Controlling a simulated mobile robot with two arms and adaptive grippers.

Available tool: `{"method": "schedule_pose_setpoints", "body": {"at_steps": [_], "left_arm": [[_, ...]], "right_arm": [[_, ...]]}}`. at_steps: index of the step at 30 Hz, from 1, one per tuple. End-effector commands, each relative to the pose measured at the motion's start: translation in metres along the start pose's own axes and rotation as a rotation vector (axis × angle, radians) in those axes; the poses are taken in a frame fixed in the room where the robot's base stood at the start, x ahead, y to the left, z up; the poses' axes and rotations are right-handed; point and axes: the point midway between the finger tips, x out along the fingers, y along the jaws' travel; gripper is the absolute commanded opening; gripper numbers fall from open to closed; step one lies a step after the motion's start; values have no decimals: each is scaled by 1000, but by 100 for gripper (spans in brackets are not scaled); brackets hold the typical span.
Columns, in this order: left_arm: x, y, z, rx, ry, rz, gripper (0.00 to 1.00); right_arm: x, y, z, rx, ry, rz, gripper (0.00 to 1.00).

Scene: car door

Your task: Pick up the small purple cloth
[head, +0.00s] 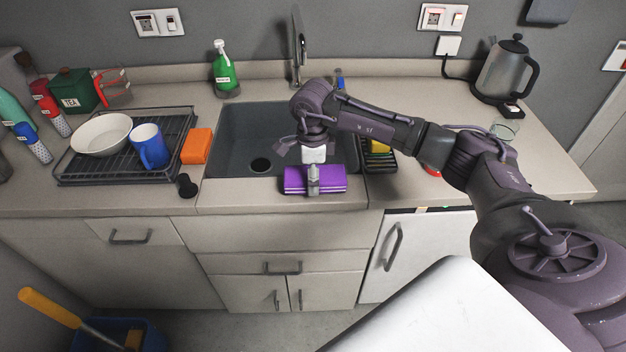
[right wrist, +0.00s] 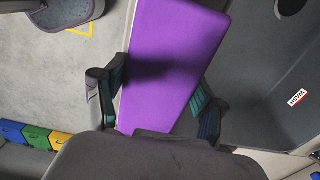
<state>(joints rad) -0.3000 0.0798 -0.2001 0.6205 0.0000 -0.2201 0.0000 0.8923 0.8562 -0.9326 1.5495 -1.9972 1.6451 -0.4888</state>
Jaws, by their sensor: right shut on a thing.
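The purple cloth (head: 295,181) is a folded rectangle at the front edge of the sink, in the middle of the head view. My right gripper (head: 314,176) reaches down over it from the right and is shut on it, with one finger showing at the cloth's front side. In the right wrist view the purple cloth (right wrist: 178,45) runs between the two fingers of my right gripper (right wrist: 157,98), one finger on each side. The cloth's underside is hidden, and I cannot tell if it is clear of the counter. My left gripper is not in view.
The grey sink (head: 232,150) lies behind the cloth, with a tap (head: 298,45) at its back. An orange block (head: 197,146), a blue mug (head: 149,147) and a white bowl (head: 101,134) are to the left. A kettle (head: 503,72) stands at the back right.

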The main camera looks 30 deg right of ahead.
Motion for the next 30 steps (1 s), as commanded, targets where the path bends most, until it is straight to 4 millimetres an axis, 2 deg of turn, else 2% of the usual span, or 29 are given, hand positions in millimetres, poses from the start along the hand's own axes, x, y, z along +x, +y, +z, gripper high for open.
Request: {"method": "schedule_pose_setpoints", "body": {"at_steps": [5,12,18,24,30], "left_arm": [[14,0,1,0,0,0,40],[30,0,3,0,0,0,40],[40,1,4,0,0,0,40],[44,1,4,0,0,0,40],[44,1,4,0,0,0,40]], "right_arm": [[-28,-1,0,0,-4,-7,35],[-59,15,-55,4,3,-5,35],[-82,27,-91,3,2,-4,35],[-95,33,-109,1,1,-2,35],[-99,35,-112,0,0,0,35]]}}
